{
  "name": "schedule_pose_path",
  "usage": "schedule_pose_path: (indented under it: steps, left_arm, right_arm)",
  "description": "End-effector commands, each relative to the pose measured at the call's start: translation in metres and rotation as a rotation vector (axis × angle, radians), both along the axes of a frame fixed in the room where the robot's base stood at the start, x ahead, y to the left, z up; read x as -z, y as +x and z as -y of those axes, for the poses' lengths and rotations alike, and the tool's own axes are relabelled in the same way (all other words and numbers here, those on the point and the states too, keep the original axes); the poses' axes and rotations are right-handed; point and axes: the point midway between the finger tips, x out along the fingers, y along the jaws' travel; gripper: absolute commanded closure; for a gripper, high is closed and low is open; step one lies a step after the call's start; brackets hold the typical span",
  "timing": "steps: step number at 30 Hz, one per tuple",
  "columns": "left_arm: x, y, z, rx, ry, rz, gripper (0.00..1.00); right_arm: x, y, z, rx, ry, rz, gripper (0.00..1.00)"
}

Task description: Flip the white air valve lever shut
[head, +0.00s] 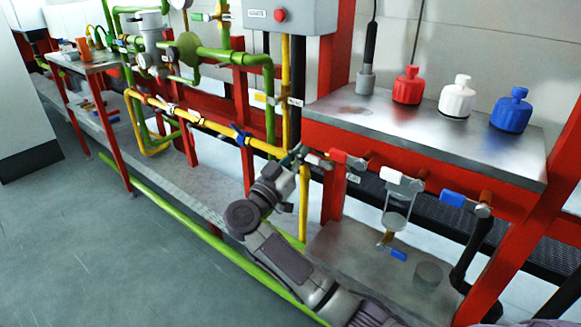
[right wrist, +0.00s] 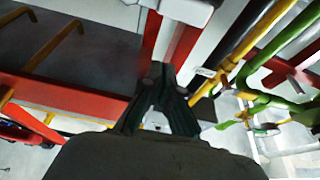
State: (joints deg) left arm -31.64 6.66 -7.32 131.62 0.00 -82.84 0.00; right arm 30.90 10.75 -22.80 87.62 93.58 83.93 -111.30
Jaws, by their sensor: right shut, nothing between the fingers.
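The white valve lever (head: 392,175) is on the front red beam below the metal shelf, between a red lever (head: 340,157) and a blue lever (head: 453,198). It lies roughly along the beam, pointing left from its metal valve body (head: 417,184). My right gripper (head: 303,154) is shut and empty, left of the red lever and apart from the white one. In the right wrist view its dark fingers (right wrist: 163,78) come together at the tips; I cannot make out the white lever there. My left gripper is not in view.
Red, white and blue bottles (head: 455,97) stand on the metal shelf (head: 350,112). Yellow pipe (head: 304,200) runs close by my right gripper. A clear cylinder (head: 397,210) hangs below the white lever. Open floor (head: 100,240) lies at left.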

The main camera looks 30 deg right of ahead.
Motion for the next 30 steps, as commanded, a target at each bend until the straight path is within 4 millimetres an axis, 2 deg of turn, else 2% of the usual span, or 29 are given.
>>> schedule_pose_path:
  steps: [4,6,9,15,30]
  left_arm:
    - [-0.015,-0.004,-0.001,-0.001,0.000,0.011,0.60]
    - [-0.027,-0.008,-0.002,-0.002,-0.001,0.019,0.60]
    - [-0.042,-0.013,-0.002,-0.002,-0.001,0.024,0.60]
    - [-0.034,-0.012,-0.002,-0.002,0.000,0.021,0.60]
    - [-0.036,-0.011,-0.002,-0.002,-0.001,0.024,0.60]
  right_arm:
    - [-0.011,0.011,0.030,0.004,-0.004,0.002,1.00]
    - [0.005,0.011,0.026,0.000,-0.001,-0.005,1.00]
    - [0.014,0.011,0.026,0.000,-0.002,-0.003,1.00]
    - [0.030,0.011,0.026,-0.001,-0.001,-0.002,1.00]
    - [0.030,0.010,0.026,0.000,-0.002,-0.004,1.00]
